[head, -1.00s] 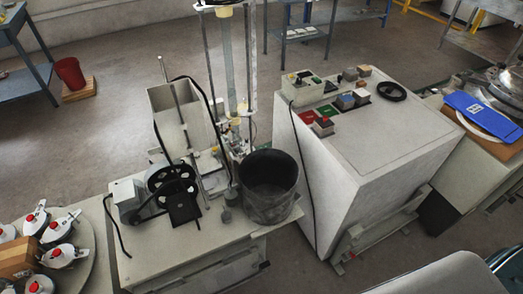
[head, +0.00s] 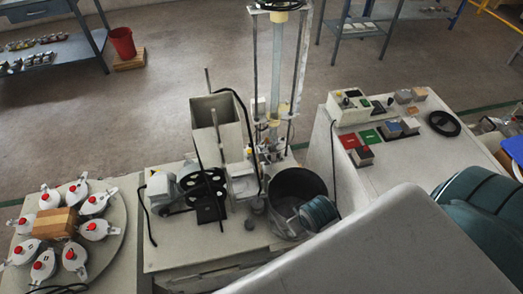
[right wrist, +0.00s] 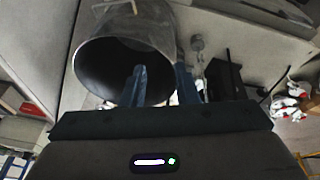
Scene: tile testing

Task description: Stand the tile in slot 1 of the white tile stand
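I cannot make out a tile or a white tile stand in either view. My right gripper (right wrist: 160,76) shows in the right wrist view with its two dark blue fingers apart. I see nothing held between them. They are in front of a dark round bucket (right wrist: 85,68), overlapping its mouth and side; I cannot tell whether they touch it. In the head view the bucket (head: 279,187) stands on the bench beside the machine. My left gripper is not in view.
A bench (head: 160,258) carries a flywheel device (head: 204,184) and a tall column rig (head: 278,70). A white machine (head: 372,180) with small blocks on top stands right of it. A round plate (head: 107,250) with several red-topped white pots is at left. Grey floor lies behind.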

